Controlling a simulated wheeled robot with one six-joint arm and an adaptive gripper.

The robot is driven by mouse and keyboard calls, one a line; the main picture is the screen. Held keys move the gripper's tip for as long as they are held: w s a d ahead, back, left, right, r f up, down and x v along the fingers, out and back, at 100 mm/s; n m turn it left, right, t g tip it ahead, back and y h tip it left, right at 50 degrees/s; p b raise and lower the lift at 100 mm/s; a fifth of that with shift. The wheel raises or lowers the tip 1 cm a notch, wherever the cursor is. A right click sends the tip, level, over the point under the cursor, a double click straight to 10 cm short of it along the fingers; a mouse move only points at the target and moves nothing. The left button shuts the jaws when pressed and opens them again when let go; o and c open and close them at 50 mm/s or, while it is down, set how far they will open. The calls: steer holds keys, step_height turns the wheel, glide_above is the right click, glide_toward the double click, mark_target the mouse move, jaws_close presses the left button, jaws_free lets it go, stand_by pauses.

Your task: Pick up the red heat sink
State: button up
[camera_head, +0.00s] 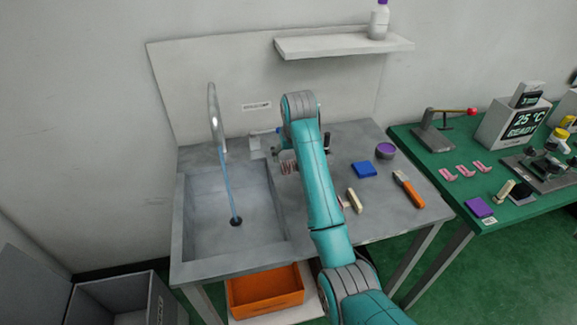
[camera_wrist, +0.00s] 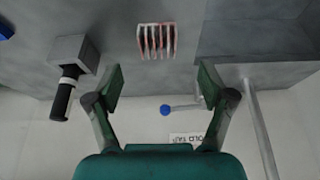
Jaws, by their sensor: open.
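The red heat sink (camera_wrist: 156,41) shows in the wrist view as a small finned block with reddish and pale fins. It lies on the grey counter, ahead of the fingertips and roughly centred between them. In the head view the heat sink (camera_head: 287,167) is partly hidden by my arm, beside the sink basin. My gripper (camera_wrist: 160,82) is open with nothing between its fingers, and it is apart from the heat sink. In the head view my gripper is mostly hidden behind the arm.
A blue-knobbed lever (camera_wrist: 166,110) lies between the fingers in the wrist picture, near the wall. A black-handled block (camera_wrist: 66,85) is left of the fingers. The basin (camera_head: 230,215) with its faucet is left. A blue block (camera_head: 364,169) and orange-handled tool (camera_head: 409,190) lie right.

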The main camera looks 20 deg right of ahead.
mark_target(289, 164)
steer(key=shift+x, duration=3.35)
steer(key=shift+w+d, duration=0.1)
steer(key=shift+d, duration=0.05)
steer(key=c, duration=1.2)
steer(key=shift+c, duration=0.2)
